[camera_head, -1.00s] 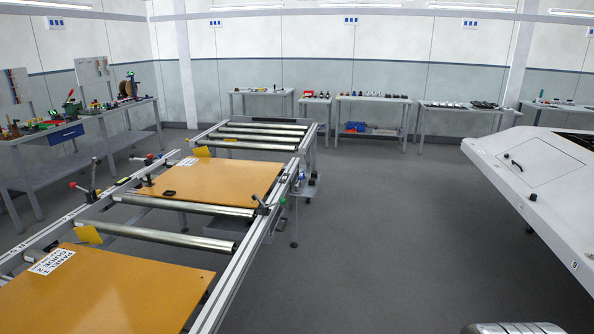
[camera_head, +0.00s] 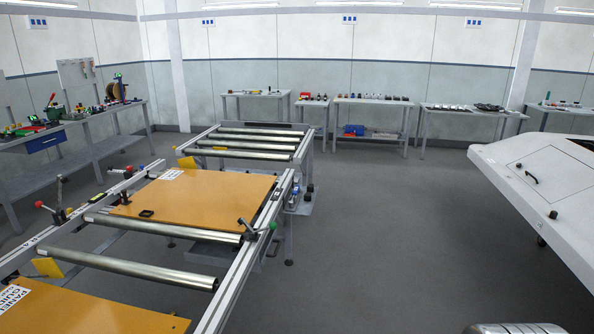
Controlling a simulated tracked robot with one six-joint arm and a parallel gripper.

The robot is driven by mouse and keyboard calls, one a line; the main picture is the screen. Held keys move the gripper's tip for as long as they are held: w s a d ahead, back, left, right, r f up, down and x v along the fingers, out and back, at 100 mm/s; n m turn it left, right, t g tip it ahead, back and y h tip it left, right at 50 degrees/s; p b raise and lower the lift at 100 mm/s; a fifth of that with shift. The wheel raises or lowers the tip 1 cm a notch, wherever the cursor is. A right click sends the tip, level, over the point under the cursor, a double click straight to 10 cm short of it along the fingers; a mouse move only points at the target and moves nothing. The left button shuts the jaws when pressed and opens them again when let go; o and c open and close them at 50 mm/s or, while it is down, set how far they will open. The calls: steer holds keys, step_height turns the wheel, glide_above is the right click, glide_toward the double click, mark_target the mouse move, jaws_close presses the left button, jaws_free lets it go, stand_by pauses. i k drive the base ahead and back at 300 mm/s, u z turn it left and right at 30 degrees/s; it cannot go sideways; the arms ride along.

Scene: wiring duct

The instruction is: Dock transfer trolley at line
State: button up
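A roller conveyor line with aluminium side rails (camera_head: 243,278) runs away from me on the left. It carries a near orange panel (camera_head: 100,312) with a white label and a second orange panel (camera_head: 200,195) farther on. At its far end stands a roller-topped frame (camera_head: 250,141) with several steel rollers and a yellow tab at its left front corner. This may be the transfer trolley; I cannot tell for sure. Whether it touches the line is too small to tell. My gripper is not in view.
A white sloped-top unit (camera_head: 560,180) with a black handle stands at the right. Open grey floor (camera_head: 400,240) lies between it and the line. Workbenches (camera_head: 370,103) line the back wall, and a long bench (camera_head: 90,135) stands at the left.

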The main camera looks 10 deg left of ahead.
mark_target(301, 155)
steer(key=i, duration=5.7)
